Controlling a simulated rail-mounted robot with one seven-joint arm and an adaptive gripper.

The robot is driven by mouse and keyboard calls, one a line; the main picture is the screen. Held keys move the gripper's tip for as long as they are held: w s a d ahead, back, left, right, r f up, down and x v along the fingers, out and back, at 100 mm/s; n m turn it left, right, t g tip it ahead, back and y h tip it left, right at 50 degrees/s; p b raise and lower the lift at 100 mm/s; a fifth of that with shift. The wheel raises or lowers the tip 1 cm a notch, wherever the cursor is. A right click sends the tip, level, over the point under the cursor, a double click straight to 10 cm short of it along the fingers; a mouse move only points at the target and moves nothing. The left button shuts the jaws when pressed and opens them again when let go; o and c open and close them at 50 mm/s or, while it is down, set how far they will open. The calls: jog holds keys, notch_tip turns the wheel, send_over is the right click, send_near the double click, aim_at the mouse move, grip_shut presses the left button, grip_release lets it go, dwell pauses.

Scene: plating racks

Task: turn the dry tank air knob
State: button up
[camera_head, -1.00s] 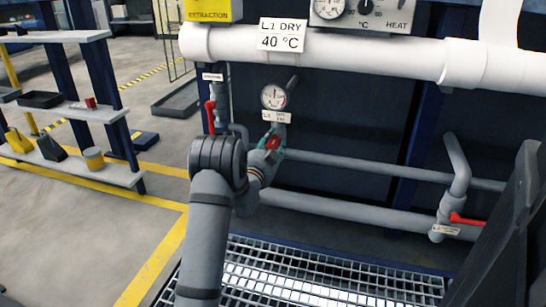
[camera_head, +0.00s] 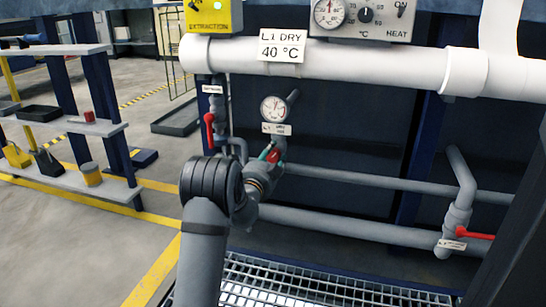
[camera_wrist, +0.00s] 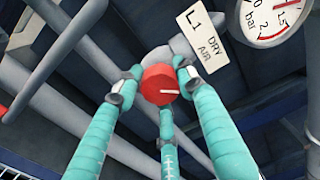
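The dry tank air knob is a round red knob (camera_wrist: 160,85) with a pale mark pointing right in the wrist view. It sits below the "L1 DRY AIR" label (camera_wrist: 203,42) and a bar gauge (camera_wrist: 270,18). My gripper (camera_wrist: 160,92) has teal fingers at the left, right and lower sides of the knob. The fingertips are very close to its rim; I cannot tell whether they touch it. In the head view the knob (camera_head: 274,156) shows red at the tip of my gripper (camera_head: 270,155), under the gauge (camera_head: 274,108).
A red-handled valve (camera_head: 210,128) stands just left of the gauge. Another red-handled valve (camera_head: 472,233) is at the lower right. A wide white pipe (camera_head: 370,67) runs above, grey pipes run behind, and a metal grating (camera_head: 330,285) lies below. A shelf (camera_head: 65,180) stands at left.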

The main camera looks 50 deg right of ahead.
jog(key=o, duration=0.4)
jog(key=shift+c, duration=0.2)
jog(key=v, duration=1.2)
jog(key=x, duration=1.2)
jog(key=shift+p, duration=0.3)
